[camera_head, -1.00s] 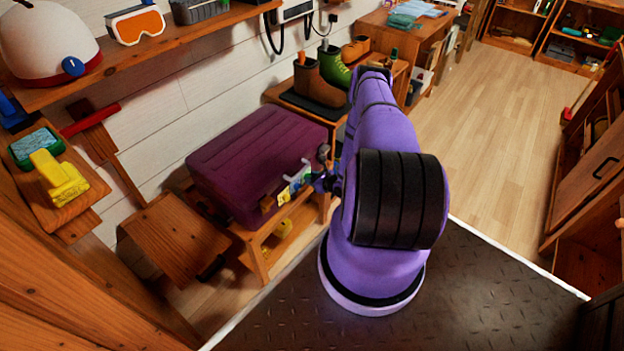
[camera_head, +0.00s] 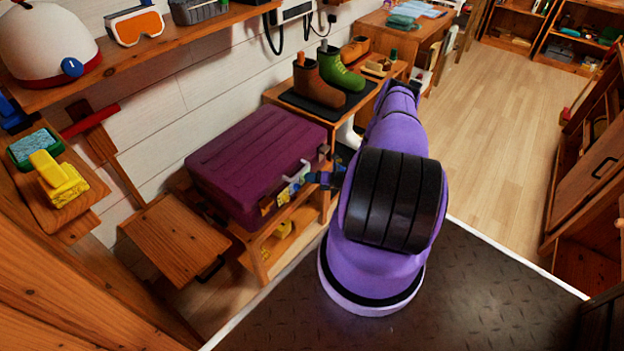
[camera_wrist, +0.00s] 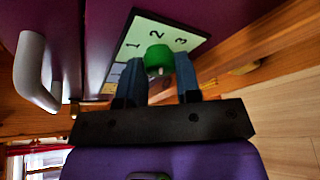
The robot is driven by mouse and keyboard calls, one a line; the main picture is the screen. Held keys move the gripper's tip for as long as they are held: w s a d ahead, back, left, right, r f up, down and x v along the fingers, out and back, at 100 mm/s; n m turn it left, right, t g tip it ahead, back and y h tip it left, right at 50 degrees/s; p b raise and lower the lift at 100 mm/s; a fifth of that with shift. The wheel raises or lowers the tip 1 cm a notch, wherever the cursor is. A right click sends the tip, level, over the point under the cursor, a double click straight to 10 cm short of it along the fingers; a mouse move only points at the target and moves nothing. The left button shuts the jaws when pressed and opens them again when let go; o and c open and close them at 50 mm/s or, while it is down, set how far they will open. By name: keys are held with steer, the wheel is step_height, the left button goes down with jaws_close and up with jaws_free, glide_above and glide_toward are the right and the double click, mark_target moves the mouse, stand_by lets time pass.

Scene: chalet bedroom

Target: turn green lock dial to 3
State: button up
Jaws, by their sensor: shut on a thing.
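The purple suitcase (camera_head: 255,160) lies on a low wooden bench, with a grey handle (camera_head: 299,171) on its front. In the wrist view, the green lock dial (camera_wrist: 158,58) sits on a pale green plate (camera_wrist: 150,30) marked 1, 2 and 3. My gripper (camera_wrist: 160,75) has its two blue fingers on either side of the dial, shut on it. A small pale mark shows on the dial's near side; which number it points to is unclear. In the head view my gripper (camera_head: 318,178) is at the suitcase front, and the dial cannot be made out.
The grey handle (camera_wrist: 38,72) stands out left of the plate in the wrist view. The wooden bench (camera_head: 262,250) runs below the suitcase. Boots (camera_head: 320,85) stand on a black mat behind my arm. A wooden stool (camera_head: 180,238) is at left. The floor at right is open.

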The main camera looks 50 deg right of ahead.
steer(key=m+t+y, duration=0.1)
steer(key=m, duration=0.2)
steer(key=m+t+y, duration=0.1)
steer(key=m, duration=0.2)
steer(key=m+t+y, duration=0.1)
steer(key=m, duration=0.3)
steer(key=shift+d+f, duration=0.15)
steer(key=shift+f, duration=0.1)
stand_by(0.4)
steer(key=o, duration=0.9)
steer(key=shift+s, duration=0.1)
steer(key=v, duration=1)
steer(key=shift+s+d+f, duration=0.25)
steer(key=shift+f, duration=0.1)
